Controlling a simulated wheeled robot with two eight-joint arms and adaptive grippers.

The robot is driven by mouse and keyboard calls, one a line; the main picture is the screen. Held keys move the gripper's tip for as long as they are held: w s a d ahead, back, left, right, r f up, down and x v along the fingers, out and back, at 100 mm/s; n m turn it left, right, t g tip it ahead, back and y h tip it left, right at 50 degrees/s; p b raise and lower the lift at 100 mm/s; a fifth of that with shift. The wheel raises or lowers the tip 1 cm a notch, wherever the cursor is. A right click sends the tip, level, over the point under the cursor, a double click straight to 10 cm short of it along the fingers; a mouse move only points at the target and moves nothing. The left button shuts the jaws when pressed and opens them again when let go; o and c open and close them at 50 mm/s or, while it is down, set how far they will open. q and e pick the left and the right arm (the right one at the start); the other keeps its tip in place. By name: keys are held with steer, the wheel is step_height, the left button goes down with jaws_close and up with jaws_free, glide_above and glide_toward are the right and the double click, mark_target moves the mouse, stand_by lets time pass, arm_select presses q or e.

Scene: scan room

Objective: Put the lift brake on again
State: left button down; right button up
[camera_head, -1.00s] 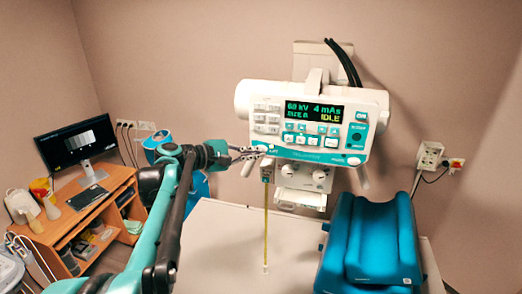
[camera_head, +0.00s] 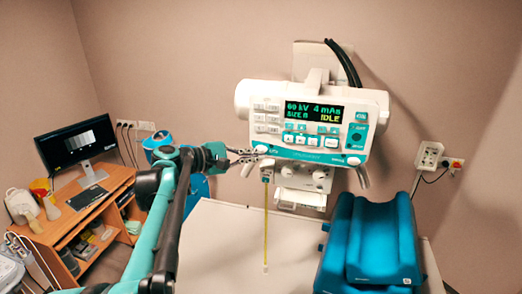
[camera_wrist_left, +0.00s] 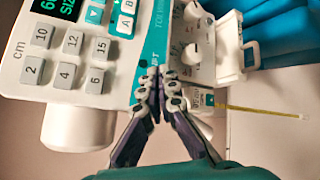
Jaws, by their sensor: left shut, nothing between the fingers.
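The tube head's control panel (camera_head: 316,117) is white and teal, with a lit display reading 4 mAs and IDLE. A small label, apparently for the lift, is at its lower left corner, partly hidden by my fingers. My left gripper (camera_head: 260,151) is shut and empty at this corner. In the left wrist view its fingertips (camera_wrist_left: 166,88) lie together over the panel's teal edge strip (camera_wrist_left: 153,50). The brake control itself is hidden or too small to tell, and I cannot tell whether the fingers touch it. My right gripper is not in view.
A yellow tape (camera_head: 266,225) hangs below the panel's left end. White handles (camera_head: 362,176) stick out below the panel. A white table (camera_head: 225,245) with blue cushions (camera_head: 372,245) lies below. A desk (camera_head: 70,235) with a monitor (camera_head: 77,146) stands left.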

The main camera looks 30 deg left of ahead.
arm_select(q)
steer(key=shift+s, duration=0.15)
steer(key=s, duration=0.2)
steer(key=s+d, duration=0.1)
steer(key=s, duration=0.1)
steer(key=shift+s+d, duration=0.1)
steer(key=shift+s, duration=0.2)
stand_by(0.8)
steer(key=s+d+f+m+g+y+b, duration=0.15)
steer(key=d+f+b, duration=0.35)
steer(key=f, duration=0.5)
steer(key=s+d+f+m+g+b, duration=0.2)
steer(key=s+d+f+m+b, duration=0.15)
steer(key=f+b, duration=0.45)
steer(key=s+d+f+m+g+y+b, duration=0.15)
steer(key=d+f+b, duration=0.3)
steer(key=f, duration=0.75)
steer(key=s+d+f+m+y+b, duration=0.1)
steer(key=s+f+m+b, duration=0.2)
steer(key=f, duration=0.6)
steer(key=s+f+m+y+b, duration=0.2)
steer(key=s+f+m+b, duration=0.1)
steer(key=f+b, duration=0.5)
steer(key=s+d+f+m+g+y+b, duration=0.1)
steer(key=s+f+m+b, duration=0.3)
steer(key=f, duration=0.7)
steer(key=shift+d+f+m+y+b, duration=0.45)
steer(key=shift+m+b, duration=0.4)
steer(key=shift+b, duration=0.4)
